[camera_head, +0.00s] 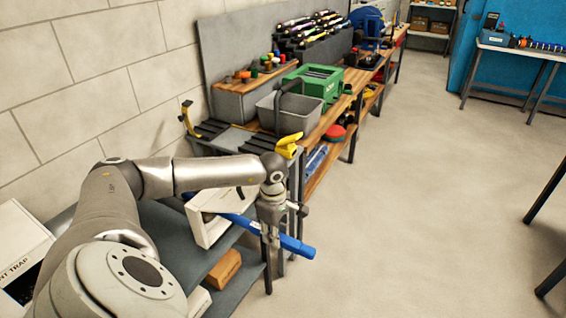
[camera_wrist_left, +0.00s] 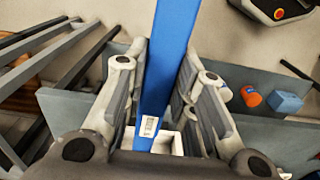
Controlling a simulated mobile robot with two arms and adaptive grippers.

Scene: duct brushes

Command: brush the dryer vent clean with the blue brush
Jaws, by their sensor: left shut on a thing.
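The blue brush (camera_head: 293,246) is a long blue bar, tilted down to the right. My left gripper (camera_head: 270,228) is shut on it. In the left wrist view the blue bar (camera_wrist_left: 170,60), with a barcode label, runs between the fingers (camera_wrist_left: 160,112). A white box-like housing (camera_head: 208,232), perhaps the dryer vent, stands on the grey bench just left of the gripper. The bar meets the housing, and a bit of blue shows on its far left side; whether it passes through or behind is unclear. The bristles are not seen. My right gripper is out of view.
A white box with "NT TRAP" lettering (camera_head: 22,245) stands at far left. A brown block (camera_head: 223,269) lies on the lower shelf. A black rack with yellow clamps (camera_head: 289,146), a grey bin (camera_head: 290,111) and a green crate (camera_head: 318,83) stand behind.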

